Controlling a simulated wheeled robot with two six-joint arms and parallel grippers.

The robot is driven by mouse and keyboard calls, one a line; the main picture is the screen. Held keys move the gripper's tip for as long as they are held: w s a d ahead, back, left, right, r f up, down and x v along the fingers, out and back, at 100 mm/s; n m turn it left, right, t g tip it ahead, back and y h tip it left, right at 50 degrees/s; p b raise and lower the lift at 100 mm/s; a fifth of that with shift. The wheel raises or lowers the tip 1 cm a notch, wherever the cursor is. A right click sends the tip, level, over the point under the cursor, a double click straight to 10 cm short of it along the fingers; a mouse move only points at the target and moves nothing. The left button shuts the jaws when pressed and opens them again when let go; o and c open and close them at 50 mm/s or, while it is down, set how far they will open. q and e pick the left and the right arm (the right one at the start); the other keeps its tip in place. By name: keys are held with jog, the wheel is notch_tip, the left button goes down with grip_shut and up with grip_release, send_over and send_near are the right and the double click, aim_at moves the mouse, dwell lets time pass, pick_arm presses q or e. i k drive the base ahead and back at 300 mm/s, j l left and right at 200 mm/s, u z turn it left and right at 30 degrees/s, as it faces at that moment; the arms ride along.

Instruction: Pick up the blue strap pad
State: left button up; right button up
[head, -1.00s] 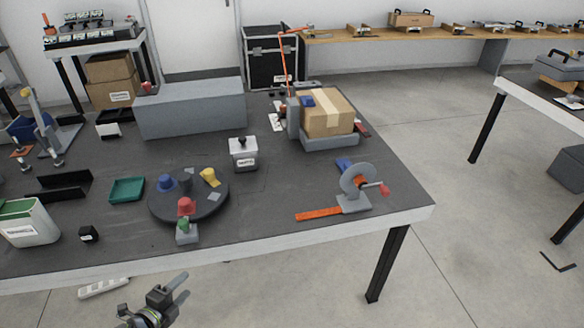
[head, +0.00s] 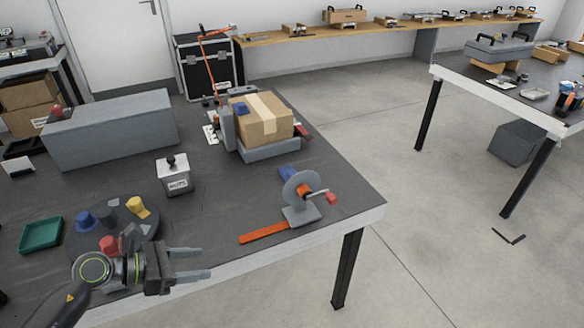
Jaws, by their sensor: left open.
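A small blue block (head: 242,108) lies at the left top edge of a strapped cardboard box (head: 268,128). Another blue piece (head: 288,173) lies on the table behind a grey disc dispenser (head: 298,190), partly hidden by it. I cannot tell for sure which of the two is the strap pad. My left gripper (head: 209,262) is open and empty over the table's front edge, its fingers pointing right. It is well apart from both blue pieces, nearer to the viewer and to their left. My right gripper is not in view.
A dark turntable (head: 150,226) with coloured knobs is behind my left gripper, partly hidden. An orange strip (head: 263,233) lies between gripper and dispenser. A white-labelled block (head: 175,177), a green tray (head: 41,235) and a long grey box (head: 110,130) stand left. The tabletop right of the labelled block is fairly clear.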

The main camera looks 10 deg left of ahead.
aim_at(287, 173)
jog(key=i, duration=1.2)
